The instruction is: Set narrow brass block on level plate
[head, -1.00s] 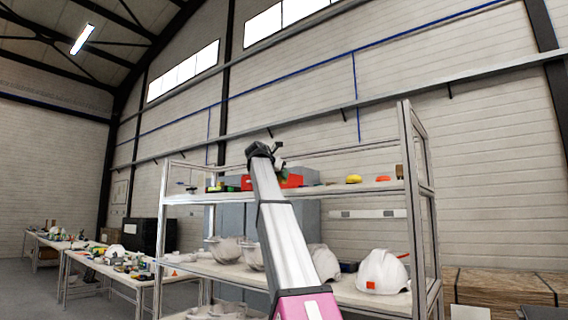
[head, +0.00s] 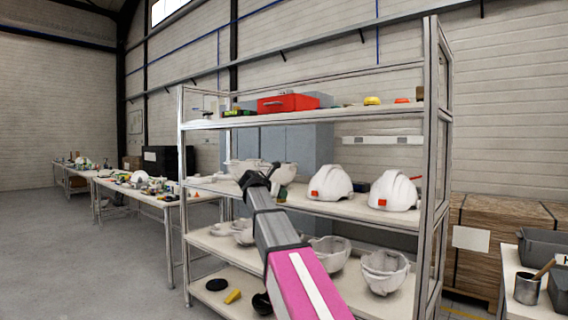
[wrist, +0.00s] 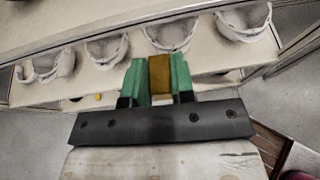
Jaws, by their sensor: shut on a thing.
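In the wrist view, my gripper (wrist: 159,82) has two green fingers shut on the narrow brass block (wrist: 159,74). The block stands between the fingertips, with its dull golden face showing. In the head view, my gripper (head: 262,175) shows small and dark in front of the middle shelf, and the block cannot be made out there. I cannot pick out the level plate in either view.
A metal shelf unit (head: 434,150) carries white helmets (head: 394,190) on its middle shelf and pale shells (head: 384,270) below. A red box (head: 288,103) sits on top. Cluttered tables (head: 150,190) stand left. A metal cup (head: 526,288) stands right. Open floor lies front left.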

